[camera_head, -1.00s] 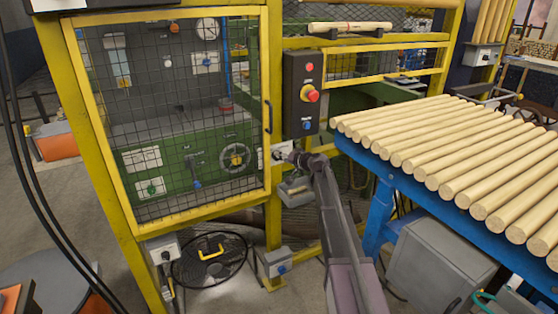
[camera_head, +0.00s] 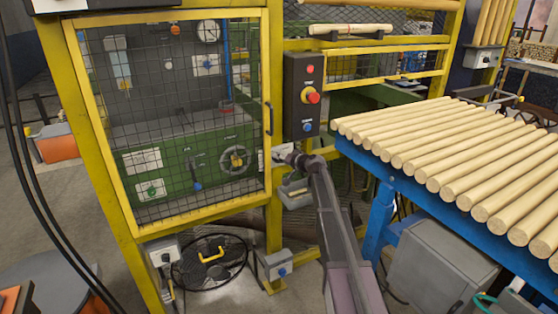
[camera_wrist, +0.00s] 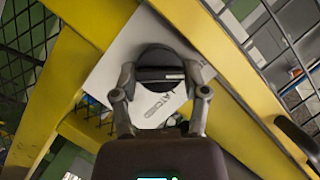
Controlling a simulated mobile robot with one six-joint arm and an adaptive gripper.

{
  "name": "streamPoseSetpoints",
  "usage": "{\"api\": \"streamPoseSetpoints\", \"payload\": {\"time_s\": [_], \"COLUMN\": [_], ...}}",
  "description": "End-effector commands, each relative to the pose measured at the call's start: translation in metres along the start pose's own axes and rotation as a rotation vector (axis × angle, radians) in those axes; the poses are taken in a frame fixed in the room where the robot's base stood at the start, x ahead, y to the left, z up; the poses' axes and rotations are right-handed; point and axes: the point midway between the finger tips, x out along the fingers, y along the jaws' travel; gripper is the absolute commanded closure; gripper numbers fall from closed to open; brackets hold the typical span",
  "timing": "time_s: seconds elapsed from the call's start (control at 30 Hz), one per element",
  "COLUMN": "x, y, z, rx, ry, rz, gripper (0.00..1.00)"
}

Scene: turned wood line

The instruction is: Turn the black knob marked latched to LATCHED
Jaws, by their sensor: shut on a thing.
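The black knob (camera_wrist: 160,58) is a round dial with a bar across it, on a white plate (camera_wrist: 112,68) fixed to the yellow frame. Printed lettering, partly covered, reads like LATCHED on the plate below the knob. My gripper (camera_wrist: 161,76) has one finger on each side of the knob and is shut on it. In the head view my gripper (camera_head: 289,155) reaches the white plate (camera_head: 282,149) on the yellow post. The knob is hidden there, and I cannot tell its pointed setting.
A yellow mesh guard door (camera_head: 265,60) is left of the post. A dark control box (camera_head: 300,125) with a red button is just above my gripper. A blue rack (camera_head: 372,165) of turned wood rods stands at right. A grey box (camera_head: 278,263) sits low below.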

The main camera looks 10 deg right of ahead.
Motion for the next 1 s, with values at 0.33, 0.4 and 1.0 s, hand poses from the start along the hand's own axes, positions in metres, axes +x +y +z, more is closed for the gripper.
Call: {"api": "streamPoseSetpoints", "payload": {"time_s": [0.33,0.4,1.0], "x": [0.0008,0.0009,0.0014], "y": [0.0022,0.0029,0.0079], "z": [0.0011,0.0011,0.0033], "rx": [0.096,0.135,0.624], "ry": [-0.002,-0.001,0.000], "rz": [-0.042,-0.058,-0.259], "gripper": [0.89,0.89,0.89]}}
